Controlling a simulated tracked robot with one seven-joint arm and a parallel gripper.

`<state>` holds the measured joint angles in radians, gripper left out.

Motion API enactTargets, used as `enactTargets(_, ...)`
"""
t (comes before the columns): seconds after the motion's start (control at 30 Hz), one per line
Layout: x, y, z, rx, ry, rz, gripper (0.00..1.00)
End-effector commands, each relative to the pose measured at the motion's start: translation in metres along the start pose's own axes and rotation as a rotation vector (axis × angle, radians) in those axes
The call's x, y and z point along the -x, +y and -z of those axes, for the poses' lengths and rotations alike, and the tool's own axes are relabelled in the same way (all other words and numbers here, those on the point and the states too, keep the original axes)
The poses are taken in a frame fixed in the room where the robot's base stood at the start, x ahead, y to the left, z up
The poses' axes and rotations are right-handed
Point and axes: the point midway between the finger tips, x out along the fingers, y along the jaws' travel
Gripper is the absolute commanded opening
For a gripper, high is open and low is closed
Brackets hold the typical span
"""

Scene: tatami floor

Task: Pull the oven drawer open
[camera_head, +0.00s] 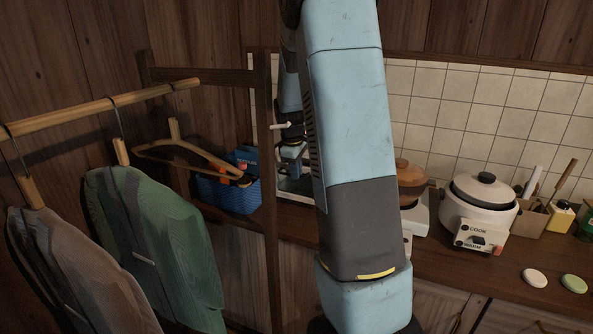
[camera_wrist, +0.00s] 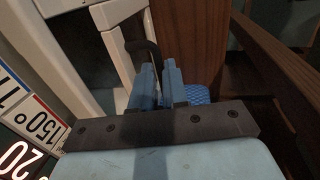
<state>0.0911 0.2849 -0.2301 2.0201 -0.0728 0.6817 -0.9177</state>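The oven is white; its front frame (camera_wrist: 118,14) fills the upper left of the wrist view, with temperature labels at the left edge. Its dark curved handle (camera_wrist: 143,46) runs down between the two blue fingers of my gripper (camera_wrist: 160,82). The fingers are close together with the handle in the narrow gap, so they look shut on it. In the head view, my gripper (camera_head: 292,152) is small beside the wooden post, and the oven's pale edge (camera_head: 284,186) shows below it. My arm hides most of the oven there.
A wooden post (camera_head: 266,170) stands close left of my gripper. A blue basket (camera_head: 226,195) and a rack with coats (camera_head: 165,240) are further left. A rice cooker (camera_head: 480,203) and a clay pot (camera_head: 409,172) stand right of my arm on the counter.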

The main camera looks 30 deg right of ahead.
Motion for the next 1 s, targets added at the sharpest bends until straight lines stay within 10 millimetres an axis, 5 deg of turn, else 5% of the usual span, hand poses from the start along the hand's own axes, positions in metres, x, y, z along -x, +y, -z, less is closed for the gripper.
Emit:
enactTargets(0.2, 0.000, 0.000, 0.000, 0.000, 0.000, 0.000, 0.35)
enactTargets(0.53, 0.005, 0.000, 0.000, 0.000, 0.000, -0.001, 0.36)
enactTargets(1.0, 0.066, 0.000, 0.000, 0.000, 0.000, -0.001, 0.36)
